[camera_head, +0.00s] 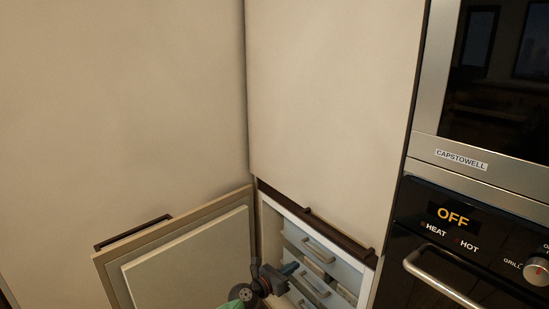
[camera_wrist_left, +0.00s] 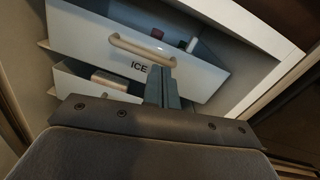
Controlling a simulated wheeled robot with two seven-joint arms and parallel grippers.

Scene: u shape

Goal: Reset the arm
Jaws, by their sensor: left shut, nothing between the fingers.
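My left gripper (camera_head: 290,268) is at the bottom of the head view, in front of an opened cabinet with drawers inside. It is shut and empty. In the left wrist view its closed fingers (camera_wrist_left: 162,88) point at the front of a drawer marked ICE (camera_wrist_left: 85,38), just below the handle (camera_wrist_left: 142,49). I cannot tell whether the fingers touch the drawer. My right gripper is not in view.
The open cabinet door (camera_head: 185,262) stands to the left of my arm. Several drawers (camera_head: 318,248) sit inside the cabinet. An oven (camera_head: 470,250) with a bar handle is at the right. Tall cream panels (camera_head: 330,90) are above.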

